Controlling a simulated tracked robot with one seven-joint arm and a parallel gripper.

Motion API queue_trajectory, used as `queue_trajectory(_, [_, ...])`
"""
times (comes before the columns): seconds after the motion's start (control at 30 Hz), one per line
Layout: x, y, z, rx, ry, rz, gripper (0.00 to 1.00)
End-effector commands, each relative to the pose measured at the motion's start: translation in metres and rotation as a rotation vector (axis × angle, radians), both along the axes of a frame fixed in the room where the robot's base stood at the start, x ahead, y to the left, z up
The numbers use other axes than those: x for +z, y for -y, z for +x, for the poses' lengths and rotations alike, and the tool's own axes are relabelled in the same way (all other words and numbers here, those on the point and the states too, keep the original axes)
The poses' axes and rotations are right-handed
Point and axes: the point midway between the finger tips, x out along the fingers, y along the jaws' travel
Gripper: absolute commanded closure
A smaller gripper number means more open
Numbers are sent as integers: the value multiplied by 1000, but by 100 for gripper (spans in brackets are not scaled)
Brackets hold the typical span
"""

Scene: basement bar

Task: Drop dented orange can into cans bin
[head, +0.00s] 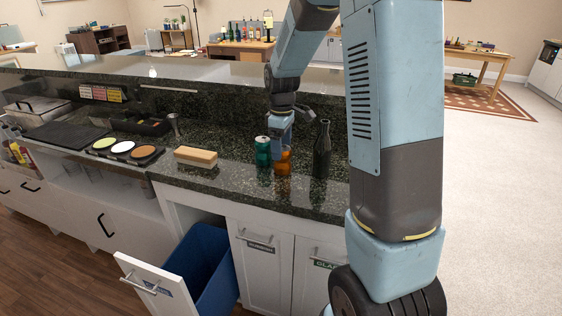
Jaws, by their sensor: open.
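The orange can (283,164) stands on the dark granite counter (230,187), between a green can and a dark bottle. Its upper part is partly hidden by my gripper (282,148). My gripper is open and points down at the can's top. I cannot tell whether the fingers touch the can, and no dent can be made out. A blue bin (207,268) sits in a pulled-out white drawer below the counter, to the left of the can. The small label on the drawer front (150,281) is too small to read.
The green can (263,152) is close on the left, the dark bottle (321,150) close on the right. A wooden block (196,157) lies farther left, beyond it a tray of coloured bowls (122,149). Closed cabinet doors (262,262) are right of the bin.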

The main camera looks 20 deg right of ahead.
Motion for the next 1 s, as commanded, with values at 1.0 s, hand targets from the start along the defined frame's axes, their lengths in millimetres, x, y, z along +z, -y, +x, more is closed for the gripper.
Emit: queue_trajectory(1.0, [-56,3,2,1,1,0,31])
